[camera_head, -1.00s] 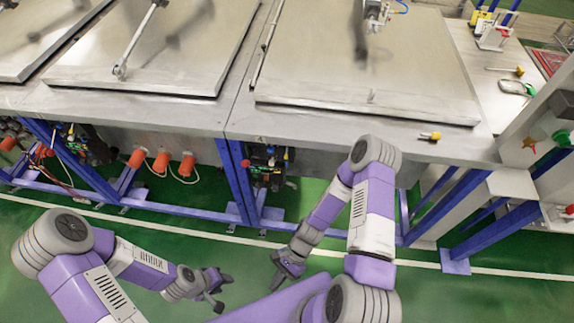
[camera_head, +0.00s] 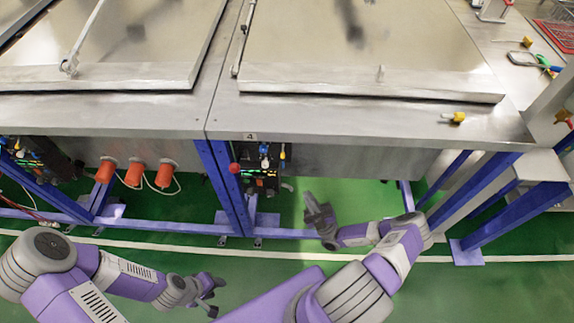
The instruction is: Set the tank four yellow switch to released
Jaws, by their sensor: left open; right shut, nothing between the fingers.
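The tank four control panel (camera_head: 260,178) hangs under the front table edge, below a small "4" label (camera_head: 250,137). A small yellow switch (camera_head: 282,152) stands at the panel's upper right, beside a blue switch (camera_head: 264,150). Its exact position is too small to tell. My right gripper (camera_head: 308,203) is shut and empty, to the right of and below the panel, apart from the yellow switch. My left gripper (camera_head: 217,297) is open and empty, low over the green floor.
A red knob (camera_head: 234,168) sits at the panel's left. A blue table leg (camera_head: 222,185) stands just left of the panel. Orange-red cylinders (camera_head: 136,172) hang further left. A yellow-tipped part (camera_head: 457,117) lies on the tabletop (camera_head: 380,110).

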